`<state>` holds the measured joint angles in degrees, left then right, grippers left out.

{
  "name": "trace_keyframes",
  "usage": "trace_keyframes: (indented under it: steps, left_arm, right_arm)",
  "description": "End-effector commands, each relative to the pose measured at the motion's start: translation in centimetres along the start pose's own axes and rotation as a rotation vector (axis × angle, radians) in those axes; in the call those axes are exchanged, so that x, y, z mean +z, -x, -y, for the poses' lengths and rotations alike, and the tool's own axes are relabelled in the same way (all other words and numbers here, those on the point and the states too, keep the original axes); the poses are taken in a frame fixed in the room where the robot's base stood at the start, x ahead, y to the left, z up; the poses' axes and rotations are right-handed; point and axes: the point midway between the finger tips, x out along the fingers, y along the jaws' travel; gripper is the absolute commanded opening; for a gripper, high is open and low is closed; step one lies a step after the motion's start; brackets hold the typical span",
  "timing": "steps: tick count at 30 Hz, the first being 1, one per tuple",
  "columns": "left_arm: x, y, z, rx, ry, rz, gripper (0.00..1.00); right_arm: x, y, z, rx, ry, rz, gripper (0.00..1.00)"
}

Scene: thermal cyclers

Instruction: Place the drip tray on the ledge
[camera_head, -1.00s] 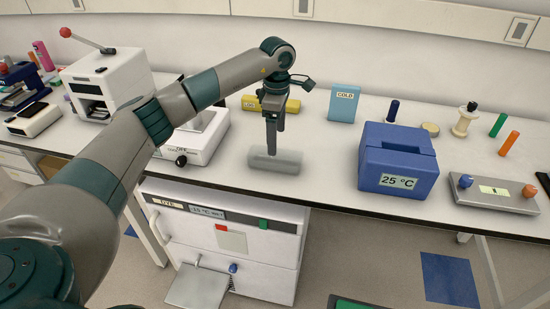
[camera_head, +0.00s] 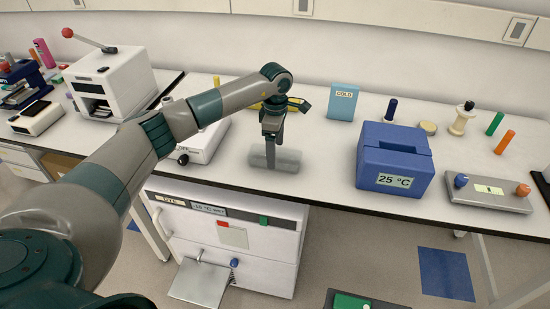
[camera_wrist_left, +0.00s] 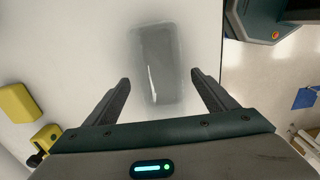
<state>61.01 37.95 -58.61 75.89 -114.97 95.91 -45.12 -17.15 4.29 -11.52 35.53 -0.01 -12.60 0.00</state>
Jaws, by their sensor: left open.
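A pale grey, see-through, blurred-looking oblong (camera_head: 289,161), which looks like the drip tray, lies on the white bench near its front edge. In the left wrist view the tray (camera_wrist_left: 158,52) is a grey rounded rectangle with a white streak, lying ahead of and partly between the fingers. My left gripper (camera_head: 271,164) is open and points down over the tray's middle. In the left wrist view the left gripper (camera_wrist_left: 160,78) has a finger on each side, with nothing clamped. A flat grey plate (camera_head: 200,283) juts from the cabinet's front below the bench; I cannot tell whether it is the ledge.
A blue 25 °C box (camera_head: 395,160) stands right of the tray, with a light blue COLD box (camera_head: 342,101) behind. A white scale-like device (camera_head: 204,143) is to the left. The white cabinet (camera_head: 225,235) stands below. Bench between tray and blue box is clear.

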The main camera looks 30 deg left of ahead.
Motion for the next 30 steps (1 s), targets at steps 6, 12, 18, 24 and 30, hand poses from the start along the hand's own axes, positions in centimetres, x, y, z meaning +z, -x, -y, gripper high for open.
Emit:
trace_keyframes:
  steps: [6,12,18,24,30]
  left_arm:
    - [0.0,-2.2,0.1,-0.002,0.0,0.001,0.79]
    - [-0.1,-3.1,0.1,0.0,0.0,0.001,0.79]
    - [-0.1,-3.1,0.1,0.0,-0.001,0.001,0.79]
    - [-0.1,-3.1,0.1,0.0,-0.001,0.001,0.76]
    - [-0.1,-3.1,0.1,0.0,-0.001,0.001,0.34]
  right_arm:
    - [0.0,1.9,-0.3,0.003,0.001,0.002,0.0]
    - [0.1,1.9,-0.6,0.006,0.002,0.003,0.0]
    - [0.1,1.9,-0.8,0.008,0.002,0.004,0.0]
    - [0.1,1.9,-0.8,0.008,0.002,0.003,0.0]
    - [0.1,1.9,-0.8,0.007,0.001,0.003,0.0]
